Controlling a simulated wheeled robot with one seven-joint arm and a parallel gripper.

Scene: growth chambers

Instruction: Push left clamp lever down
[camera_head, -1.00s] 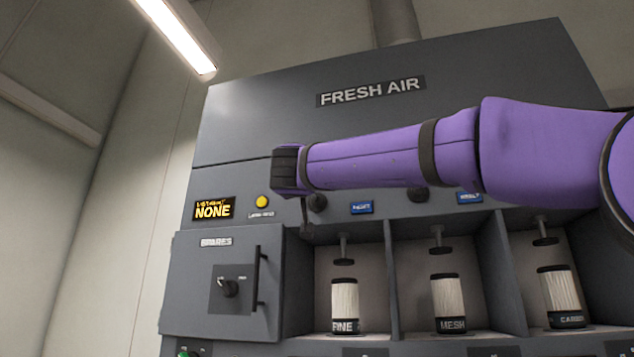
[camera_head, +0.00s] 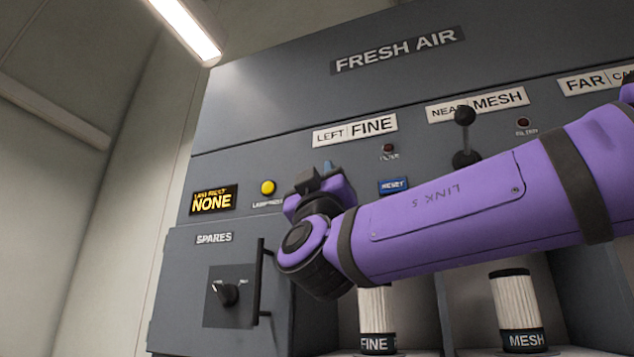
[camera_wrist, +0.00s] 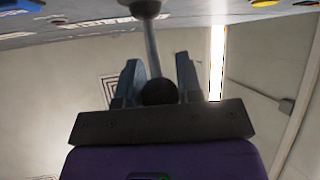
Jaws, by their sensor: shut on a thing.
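The left clamp lever shows in the wrist view as a metal rod (camera_wrist: 151,45) ending in a dark ball knob (camera_wrist: 159,92). My gripper (camera_wrist: 158,75) has its two blue-grey fingers on either side of this knob and is shut on it. In the head view my gripper (camera_head: 322,175) is in front of the panel, below the "LEFT | FINE" label (camera_head: 355,131). There the left lever is hidden behind my gripper and wrist. The FINE filter cartridge (camera_head: 376,320) stands in the bay below, partly covered by my arm.
The NEAR MESH lever (camera_head: 465,117) stands upright to the right, just above my arm. A blue reset button (camera_head: 393,186) and a yellow button (camera_head: 268,188) flank my gripper. The spares door (camera_head: 200,290) with its handle is lower left. The MESH cartridge (camera_head: 520,305) stands below my arm.

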